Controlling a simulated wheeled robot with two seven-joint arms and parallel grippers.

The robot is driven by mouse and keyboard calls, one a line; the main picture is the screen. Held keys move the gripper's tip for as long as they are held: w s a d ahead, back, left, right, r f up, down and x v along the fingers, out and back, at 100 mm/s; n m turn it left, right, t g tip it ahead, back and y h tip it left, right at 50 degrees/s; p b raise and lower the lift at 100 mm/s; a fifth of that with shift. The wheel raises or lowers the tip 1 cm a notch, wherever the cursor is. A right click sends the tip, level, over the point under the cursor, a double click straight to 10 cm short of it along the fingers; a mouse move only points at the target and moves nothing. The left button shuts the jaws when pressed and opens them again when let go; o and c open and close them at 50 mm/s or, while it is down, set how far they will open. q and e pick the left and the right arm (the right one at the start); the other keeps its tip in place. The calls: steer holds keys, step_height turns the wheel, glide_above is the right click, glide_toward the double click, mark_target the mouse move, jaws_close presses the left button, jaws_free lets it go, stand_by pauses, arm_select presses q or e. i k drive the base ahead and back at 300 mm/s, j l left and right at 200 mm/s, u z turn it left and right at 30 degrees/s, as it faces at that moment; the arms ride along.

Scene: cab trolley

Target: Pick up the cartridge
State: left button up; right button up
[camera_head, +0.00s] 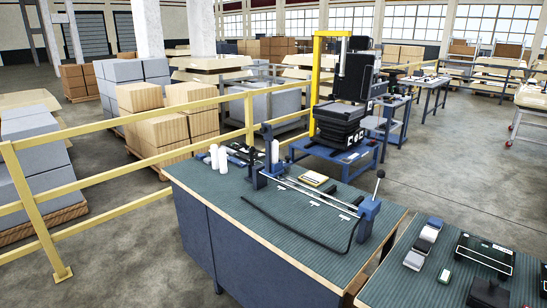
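Two white cylinders that look like cartridges stand upright side by side at the back left of the green-topped workbench (300,240); I mark one white cylinder (222,160). Another slim white cylinder (275,151) stands upright by the blue clamp-like fixture (258,176) on the same bench. I cannot tell which of these the task means by the cartridge. Neither of my grippers shows in this view.
A long fixture with rods and a blue end block (369,215) spans the bench, with a black bent hose (310,238) in front. Small boxes (430,233) lie on a second bench at right. A yellow railing (120,187) runs behind at left.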

mark_target(275, 145)
steer(key=i+j, duration=0.2)
steer(key=i, duration=0.2)
steer(key=i+j, duration=0.2)
steer(key=i, duration=0.15)
steer(key=i+j+u, duration=0.1)
steer(key=i, duration=0.3)
steer(key=j, duration=0.1)
